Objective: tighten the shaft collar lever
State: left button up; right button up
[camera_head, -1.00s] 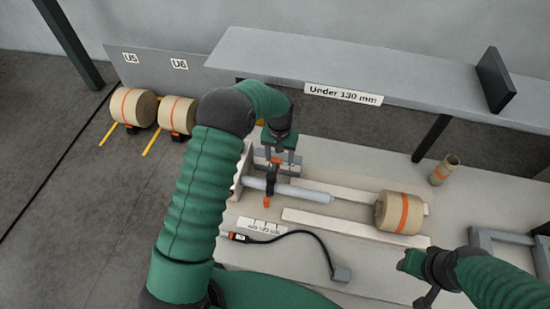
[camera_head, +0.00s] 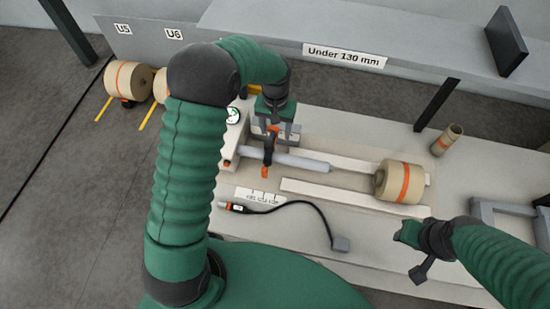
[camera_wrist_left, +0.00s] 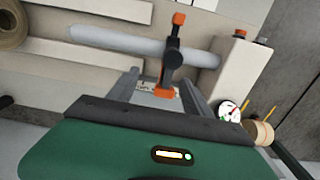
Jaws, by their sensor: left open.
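The shaft collar (camera_head: 268,150) is a black ring with orange ends around a light grey shaft (camera_head: 300,163). In the left wrist view the collar (camera_wrist_left: 173,57) stands across the shaft (camera_wrist_left: 120,40), with one orange end at the top and a larger orange end (camera_wrist_left: 164,92) below. Which orange part is the lever I cannot tell for sure. My left gripper (camera_head: 272,128) is over the collar, fingers pointing down. In the wrist view its open fingers (camera_wrist_left: 160,88) lie either side of the lower orange end, without visible contact. My right gripper (camera_head: 408,250) is at the lower right; its jaws are unclear.
A kraft roll (camera_head: 399,182) with an orange band lies at the shaft's right. A pressure gauge (camera_wrist_left: 229,112) sits by the shaft's mount. A corded tool (camera_head: 232,207) lies in front. A cardboard core (camera_head: 447,139) stands at right. A grey shelf (camera_head: 400,50) runs behind.

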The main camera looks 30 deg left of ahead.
pick_arm(q)
jog(key=s+d+r+b, duration=0.1)
jog(key=s+d, duration=0.4)
jog(key=s, duration=0.5)
jog(key=shift+s+b, duration=0.35)
jog(key=shift+b, duration=0.4)
jog(key=shift+r, duration=0.1)
jog(key=s+f+m+t+b, duration=0.1)
jog(key=s+m+t+b, duration=0.1)
jog(key=s, duration=0.5)
jog(key=shift+m+t, duration=0.3)
jog(key=shift+s, duration=0.15)
